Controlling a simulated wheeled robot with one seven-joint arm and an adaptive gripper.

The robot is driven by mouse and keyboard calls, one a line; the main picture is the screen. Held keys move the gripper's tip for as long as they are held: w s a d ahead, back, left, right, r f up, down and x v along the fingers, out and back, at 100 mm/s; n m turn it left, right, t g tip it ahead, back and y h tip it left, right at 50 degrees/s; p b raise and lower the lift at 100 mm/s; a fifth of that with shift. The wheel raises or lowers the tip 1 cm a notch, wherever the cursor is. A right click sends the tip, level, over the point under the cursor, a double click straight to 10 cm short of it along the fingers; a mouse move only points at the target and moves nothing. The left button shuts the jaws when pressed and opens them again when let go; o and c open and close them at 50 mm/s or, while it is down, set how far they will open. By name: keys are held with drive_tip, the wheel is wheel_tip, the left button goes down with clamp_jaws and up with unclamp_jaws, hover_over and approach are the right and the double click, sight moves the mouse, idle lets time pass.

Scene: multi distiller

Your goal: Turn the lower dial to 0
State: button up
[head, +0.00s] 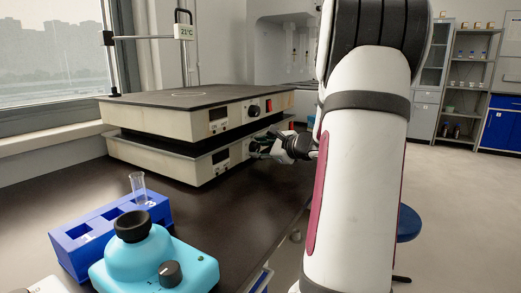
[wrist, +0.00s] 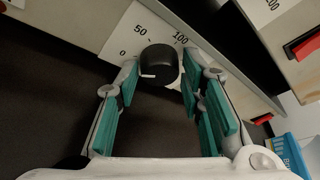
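The lower dial (wrist: 160,64) is a black round knob on the pale front panel of the lower unit. Its scale reads 0, 50 and 100, and its white mark points left, a little below the 0 label in the wrist view. My gripper (wrist: 160,82) is open, with one teal-padded finger on each side of the dial; I cannot tell whether either touches it. In the head view my gripper (head: 258,149) is at the lower unit's front and hides the dial. The upper dial (head: 254,110) is on the unit above.
The two stacked flat units (head: 165,155) stand on the dark bench (head: 200,215). A red switch (wrist: 304,44) is on the upper panel. A blue rack (head: 75,255) with a glass tube (head: 138,188) and a turquoise device (head: 150,258) stand nearer, at the left.

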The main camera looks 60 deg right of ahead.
drive_tip(key=shift+o, duration=0.5)
drive_tip(key=shift+r+m+p, duration=0.2)
drive_tip(key=shift+m+p, duration=0.2)
drive_tip(key=shift+p, duration=1.15)
drive_tip(key=m+y+p, duration=0.1)
drive_tip(key=p, duration=0.6)
drive_tip(key=shift+m+g+y, duration=0.3)
drive_tip(key=shift+m+g, duration=0.1)
drive_tip(key=shift+p, duration=0.6)
drive_tip(key=m+y+p, duration=0.1)
drive_tip(key=m+p, duration=0.1)
drive_tip(key=p, duration=0.5)
drive_tip(key=shift+d+m+y, duration=0.15)
drive_tip(key=shift+m+y, duration=0.15)
drive_tip(key=shift+y, duration=0.1)
drive_tip(key=p+v, duration=0.2)
drive_tip(key=v, duration=1.1)
drive_tip(key=shift+s+r, duration=0.15)
drive_tip(key=shift+s, duration=0.15)
